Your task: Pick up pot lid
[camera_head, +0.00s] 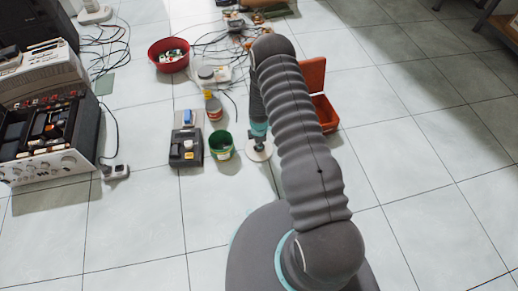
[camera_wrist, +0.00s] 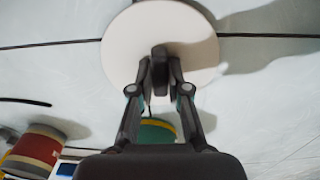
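The pot lid is a pale round disc with a dark upright knob. In the wrist view the lid (camera_wrist: 118,45) fills the top middle, with its knob between my fingers. My gripper (camera_wrist: 160,72) is drawn in around the knob from both sides, and the fingertips look to be touching it. In the head view the lid (camera_head: 258,155) shows at floor level just right of the green bucket, partly under my gripper (camera_head: 258,140). Whether the lid rests on the floor or is slightly off it cannot be told.
A green bucket (camera_head: 221,146) stands close left of the lid, with a black box (camera_head: 186,148) beyond it. An open orange case (camera_head: 325,112) lies to the right, behind my arm. A red bowl (camera_head: 168,55) and cables are farther back. Floor at front left is clear.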

